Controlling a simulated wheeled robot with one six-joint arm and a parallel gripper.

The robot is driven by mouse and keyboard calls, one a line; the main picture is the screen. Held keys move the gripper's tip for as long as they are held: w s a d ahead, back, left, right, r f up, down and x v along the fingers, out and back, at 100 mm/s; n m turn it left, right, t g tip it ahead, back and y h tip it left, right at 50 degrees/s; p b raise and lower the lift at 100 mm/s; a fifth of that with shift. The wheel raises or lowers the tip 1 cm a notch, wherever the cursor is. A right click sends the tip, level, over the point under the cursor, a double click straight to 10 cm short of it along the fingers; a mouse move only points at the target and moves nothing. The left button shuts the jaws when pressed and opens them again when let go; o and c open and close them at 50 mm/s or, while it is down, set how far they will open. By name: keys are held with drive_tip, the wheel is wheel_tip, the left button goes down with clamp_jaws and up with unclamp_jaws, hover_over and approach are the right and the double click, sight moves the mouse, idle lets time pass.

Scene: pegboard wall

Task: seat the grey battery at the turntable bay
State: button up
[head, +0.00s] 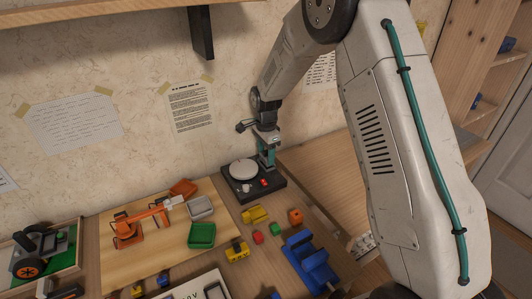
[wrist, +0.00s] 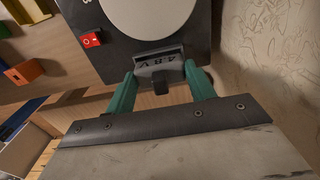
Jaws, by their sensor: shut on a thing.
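The turntable is a black box with a white disc (head: 243,170) and a red switch; its black top (wrist: 84,38) fills the upper part of the wrist view. The grey battery (wrist: 158,62), with "48V" lettering, is at the turntable's near edge in the wrist view. My gripper (wrist: 161,76) has its teal fingers on both sides of the battery and is shut on it. In the head view my gripper (head: 267,163) points down at the turntable's back right corner. The battery is not clear there. I cannot tell how deep it sits in the bay.
The wall stands close behind the turntable. In front lie a yellow block (head: 256,214), an orange block (head: 296,216) and a blue toy (head: 310,262). An orange toy arm (head: 130,232), a grey tray (head: 200,208) and a green tray (head: 202,235) are at left.

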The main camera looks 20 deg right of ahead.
sight(266, 151)
drive_tip(key=shift+f, duration=0.75)
idle(0.8)
drive_tip(key=o, duration=1.5)
drive_tip(key=shift+r, duration=3.5)
